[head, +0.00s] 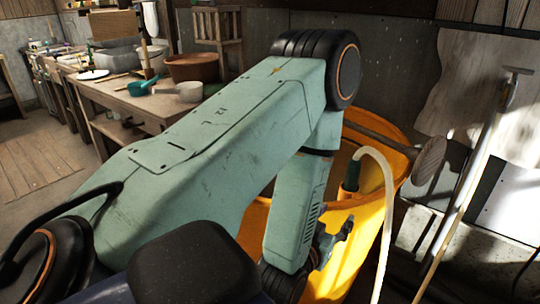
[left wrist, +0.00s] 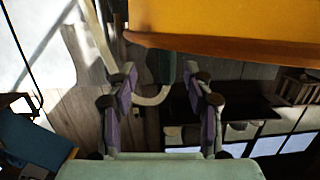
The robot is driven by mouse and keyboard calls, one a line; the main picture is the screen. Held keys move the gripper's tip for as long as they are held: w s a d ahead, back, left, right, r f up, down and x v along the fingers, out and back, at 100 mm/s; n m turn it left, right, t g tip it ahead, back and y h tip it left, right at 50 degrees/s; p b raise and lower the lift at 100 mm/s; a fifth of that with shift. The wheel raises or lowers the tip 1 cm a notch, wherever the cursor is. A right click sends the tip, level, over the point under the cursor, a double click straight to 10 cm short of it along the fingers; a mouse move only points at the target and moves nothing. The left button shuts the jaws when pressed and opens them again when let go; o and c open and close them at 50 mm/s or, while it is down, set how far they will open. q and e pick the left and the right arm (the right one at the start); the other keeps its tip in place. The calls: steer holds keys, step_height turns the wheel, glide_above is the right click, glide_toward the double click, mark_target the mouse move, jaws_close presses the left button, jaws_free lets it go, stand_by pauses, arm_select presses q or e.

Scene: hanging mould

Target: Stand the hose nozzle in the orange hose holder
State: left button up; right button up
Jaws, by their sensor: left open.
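The dark green hose nozzle (head: 353,175) stands roughly upright at the yellow-orange barrel, its lower end in the small orange hose holder (head: 348,194). How deep it sits I cannot tell. Its cream hose (head: 383,190) arches from its top and hangs down on the right. My left gripper (head: 332,238) is below the nozzle, beside the barrel. In the left wrist view the left gripper (left wrist: 165,100) is open, its purple-padded fingers apart. The nozzle (left wrist: 164,65) and the hose's bend (left wrist: 152,98) appear between and beyond them, apparently untouched. My right gripper is not in view.
The large barrel (head: 370,238) stands close to my left arm, with a wooden-handled tool (head: 375,130) across its top. A pale pole (head: 470,180) leans at the right. A workbench (head: 120,97) with pots stands at the back left, with floor before it.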

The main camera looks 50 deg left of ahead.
arm_select(q)
steer(key=s+d+f+m+g+h, duration=0.1)
steer(key=s+d+f+g+h, duration=0.3)
steer(key=f, duration=0.6)
steer(key=s+d+f+g, duration=0.2)
steer(key=s+f+g, duration=0.3)
steer(key=s, duration=0.6)
steer(key=s+d+f+m+g, duration=0.1)
steer(key=s+f+g, duration=0.5)
steer(key=s, duration=0.6)
steer(key=shift+d+m, duration=0.3)
steer(key=shift+d, duration=0.3)
